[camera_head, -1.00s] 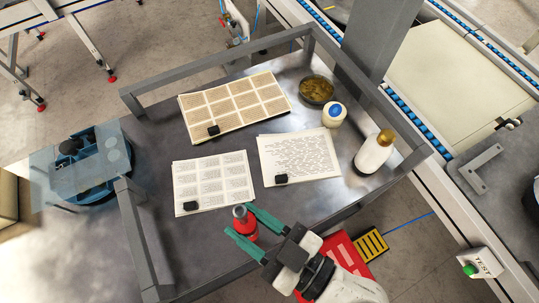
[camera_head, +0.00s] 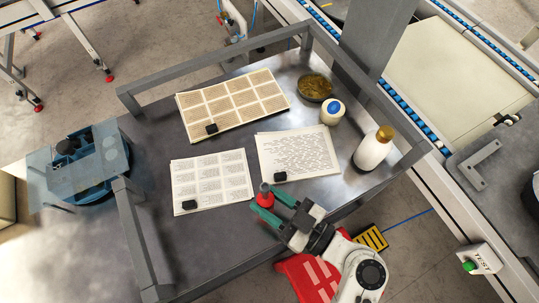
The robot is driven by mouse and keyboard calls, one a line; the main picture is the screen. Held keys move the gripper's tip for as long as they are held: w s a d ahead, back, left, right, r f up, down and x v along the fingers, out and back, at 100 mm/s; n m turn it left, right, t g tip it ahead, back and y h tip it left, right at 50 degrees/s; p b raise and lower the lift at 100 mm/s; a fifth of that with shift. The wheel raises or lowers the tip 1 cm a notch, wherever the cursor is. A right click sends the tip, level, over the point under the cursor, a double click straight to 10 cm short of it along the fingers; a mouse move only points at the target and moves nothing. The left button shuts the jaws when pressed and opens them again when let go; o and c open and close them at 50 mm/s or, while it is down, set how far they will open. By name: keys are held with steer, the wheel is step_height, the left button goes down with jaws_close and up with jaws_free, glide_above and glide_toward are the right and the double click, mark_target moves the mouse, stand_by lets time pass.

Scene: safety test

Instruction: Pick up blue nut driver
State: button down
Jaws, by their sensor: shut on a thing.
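No blue nut driver can be made out in this view. My gripper (camera_head: 264,200), with green fingers, is shut on a small red bottle-like thing (camera_head: 265,200) with a dull reddish-grey top. It is at the front of the grey metal table (camera_head: 215,235), just below the papers. Whether the red thing is clear of the tabletop cannot be told. The fingers hide part of its sides.
Printed sheets (camera_head: 297,152) with small black blocks lie on the table. A white bottle (camera_head: 373,152) with a gold cap, a blue-lidded jar (camera_head: 332,115) and a dark bowl (camera_head: 316,93) stand at right. Raised rails (camera_head: 215,70) edge the table. A blue container (camera_head: 105,175) is at left.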

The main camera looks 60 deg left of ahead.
steer(key=shift+f, duration=0.15)
steer(key=c, duration=0.6)
jaws_free()
steer(key=shift+c, duration=0.2)
steer(key=shift+r, duration=0.25)
steer(key=shift+w+d+f, duration=0.1)
steer(key=shift+w+d, duration=0.05)
steer(key=shift+d, duration=0.1)
steer(key=b+v, duration=0.1)
steer(key=v, duration=1)
steer(key=shift+d+b, duration=0.2)
steer(key=shift+b, duration=0.1)
